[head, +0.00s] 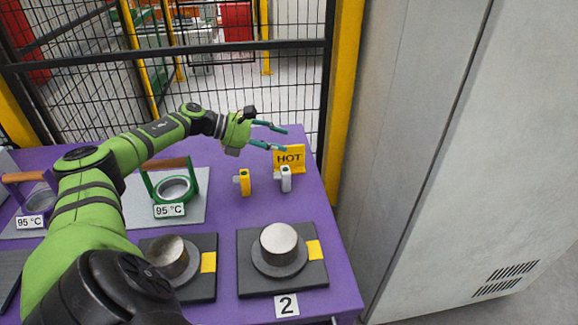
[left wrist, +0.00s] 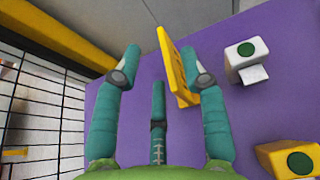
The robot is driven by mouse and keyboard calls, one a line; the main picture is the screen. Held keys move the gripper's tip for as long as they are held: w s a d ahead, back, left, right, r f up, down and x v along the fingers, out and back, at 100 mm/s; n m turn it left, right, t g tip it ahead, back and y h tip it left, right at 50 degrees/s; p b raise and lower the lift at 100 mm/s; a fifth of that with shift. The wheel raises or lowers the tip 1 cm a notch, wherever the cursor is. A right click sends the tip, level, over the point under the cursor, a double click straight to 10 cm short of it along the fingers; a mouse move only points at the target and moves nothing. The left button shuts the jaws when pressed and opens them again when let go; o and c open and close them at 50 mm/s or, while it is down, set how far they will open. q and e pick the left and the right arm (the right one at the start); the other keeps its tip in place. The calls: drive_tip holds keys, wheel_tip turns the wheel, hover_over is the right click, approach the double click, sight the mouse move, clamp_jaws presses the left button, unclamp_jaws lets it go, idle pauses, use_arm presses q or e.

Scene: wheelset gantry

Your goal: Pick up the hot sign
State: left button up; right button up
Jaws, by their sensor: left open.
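The yellow hot sign (head: 290,158), with black HOT lettering, stands upright near the back right of the purple table. In the left wrist view the sign (left wrist: 175,65) shows edge-on, close to the inner side of the right-hand finger. My left gripper (head: 282,138) is open, with its fingers pointing right just behind and above the sign in the head view. In the left wrist view its fingertips are spread, with the sign in the gap between them. Contact cannot be told. My right gripper is not in view.
Metal cylinders sit on dark plates (head: 318,270) nearer the front. A green-framed ring (head: 174,188) is at left. A mesh fence (head: 230,90) and a grey cabinet (head: 480,170) bound the table.

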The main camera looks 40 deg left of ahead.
use_arm(q)
drive_tip(key=p, duration=0.2)
hover_over(297, 165)
drive_tip(key=f, duration=0.2)
drive_tip(key=shift+w+a+f, duration=0.25)
drive_tip(key=shift+w+f, duration=0.05)
drive_tip(key=shift+f, duration=0.1)
drive_tip(key=shift+w+d+f, duration=0.1)
drive_tip(key=shift+f, duration=0.05)
clamp_jaws()
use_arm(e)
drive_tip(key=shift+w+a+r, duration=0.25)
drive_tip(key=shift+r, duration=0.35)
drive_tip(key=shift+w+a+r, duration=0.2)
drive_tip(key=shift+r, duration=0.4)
